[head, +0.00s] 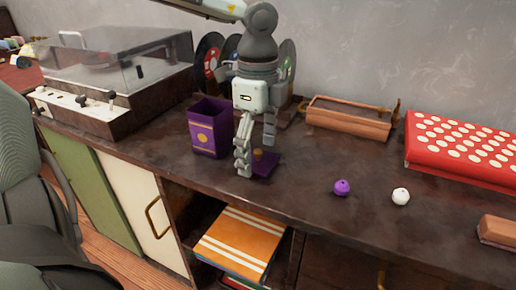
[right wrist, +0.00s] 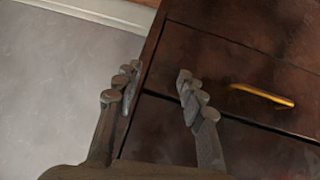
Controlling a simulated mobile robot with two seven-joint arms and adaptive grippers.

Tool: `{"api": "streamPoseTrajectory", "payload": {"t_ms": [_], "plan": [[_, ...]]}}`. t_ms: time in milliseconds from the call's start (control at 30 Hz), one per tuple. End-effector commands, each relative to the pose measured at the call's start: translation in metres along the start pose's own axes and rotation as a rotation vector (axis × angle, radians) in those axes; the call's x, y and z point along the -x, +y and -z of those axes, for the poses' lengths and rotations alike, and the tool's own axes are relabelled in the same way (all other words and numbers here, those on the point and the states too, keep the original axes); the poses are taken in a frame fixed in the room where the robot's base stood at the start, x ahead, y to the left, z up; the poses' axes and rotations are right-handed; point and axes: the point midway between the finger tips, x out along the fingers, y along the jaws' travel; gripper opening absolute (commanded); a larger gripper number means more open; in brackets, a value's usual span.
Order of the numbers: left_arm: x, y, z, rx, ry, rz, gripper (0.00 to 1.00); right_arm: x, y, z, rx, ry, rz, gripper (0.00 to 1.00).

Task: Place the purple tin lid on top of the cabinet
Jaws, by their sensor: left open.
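The purple tin lid (head: 266,166), a flat square with a small gold knob, lies on the dark cabinet top (head: 310,200) beside the open purple tin (head: 209,128). My left gripper (head: 257,158) points down over the lid, its fingers open on either side of the knob; I cannot tell whether they touch it. The left finger hides part of the lid. My right gripper (right wrist: 158,72) is open and empty in the right wrist view, in front of dark drawers (right wrist: 235,95) with a brass handle.
A record player (head: 110,65) stands at the left, with upright records behind the tin. A wooden rack (head: 348,122) and a red dotted board (head: 465,150) stand at the back right. Purple (head: 341,187) and white balls (head: 400,196) lie at the right. Bare surface lies between.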

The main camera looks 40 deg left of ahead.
Motion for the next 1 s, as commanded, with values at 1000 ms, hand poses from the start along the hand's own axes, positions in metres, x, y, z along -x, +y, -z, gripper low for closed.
{"api": "streamPoseTrajectory", "payload": {"t_ms": [1000], "plan": [[0.119,0.0,0.0,-0.001,0.0,0.0,0.82,0.007,0.016,-0.034,-0.006,-0.158,-0.034,0.4]]}}
